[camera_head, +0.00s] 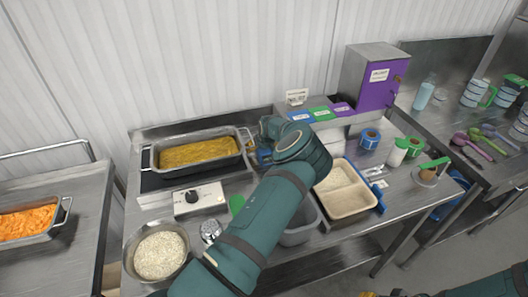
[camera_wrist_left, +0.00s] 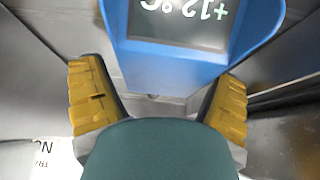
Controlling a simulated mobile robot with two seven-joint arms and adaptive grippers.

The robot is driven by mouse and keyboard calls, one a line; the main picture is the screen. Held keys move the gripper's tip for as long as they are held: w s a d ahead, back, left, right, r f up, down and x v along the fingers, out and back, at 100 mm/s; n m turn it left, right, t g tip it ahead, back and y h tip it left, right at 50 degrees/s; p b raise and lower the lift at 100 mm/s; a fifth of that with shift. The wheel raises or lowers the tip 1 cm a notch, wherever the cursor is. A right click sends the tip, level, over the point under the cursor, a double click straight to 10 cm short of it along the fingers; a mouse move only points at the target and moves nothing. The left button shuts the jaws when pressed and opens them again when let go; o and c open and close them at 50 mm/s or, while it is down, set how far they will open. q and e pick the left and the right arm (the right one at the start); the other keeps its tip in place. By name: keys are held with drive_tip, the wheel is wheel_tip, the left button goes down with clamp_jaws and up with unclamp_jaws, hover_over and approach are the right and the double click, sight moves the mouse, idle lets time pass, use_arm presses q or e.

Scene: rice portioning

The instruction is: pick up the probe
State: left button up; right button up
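The probe (camera_wrist_left: 185,68) is a blue device with a grey display reading "+12°C", upside down in the left wrist view. In the head view a small blue part (camera_head: 264,155), probably the same device, shows beside the pan, mostly hidden by my left arm. My left gripper (camera_wrist_left: 160,78) is open, its yellow-padded fingers apart on either side of the device's lower end. I see no clear contact between the fingers and the device. In the head view the left gripper (camera_head: 262,138) is largely hidden behind its wrist.
A pan of yellow food (camera_head: 200,152) stands left of the gripper, above a control box with a knob (camera_head: 193,198). A bowl of grain (camera_head: 160,255) sits at the front. A divided tray (camera_head: 346,211) is right of my arm. A purple-fronted box (camera_head: 380,88) stands behind.

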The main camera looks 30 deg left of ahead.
use_arm(q)
drive_tip(key=c, duration=0.9)
drive_tip(key=shift+r, duration=0.15)
drive_tip(key=shift+r, duration=0.55)
drive_tip(key=s+d, duration=0.2)
drive_tip(key=d, duration=0.1)
drive_tip(key=s+d, duration=0.3)
drive_tip(key=s+d+b, duration=0.1)
drive_tip(key=s+d, duration=0.2)
drive_tip(key=shift+s+d+f, duration=0.1)
drive_tip(key=shift+s+d, duration=0.05)
drive_tip(key=shift+d, duration=0.25)
wheel_tip(320, 180, up, 20)
drive_tip(key=p, duration=0.5)
drive_tip(key=shift+f+p, duration=0.1)
drive_tip(key=shift+p, duration=0.3)
drive_tip(key=shift+s+f, duration=0.1)
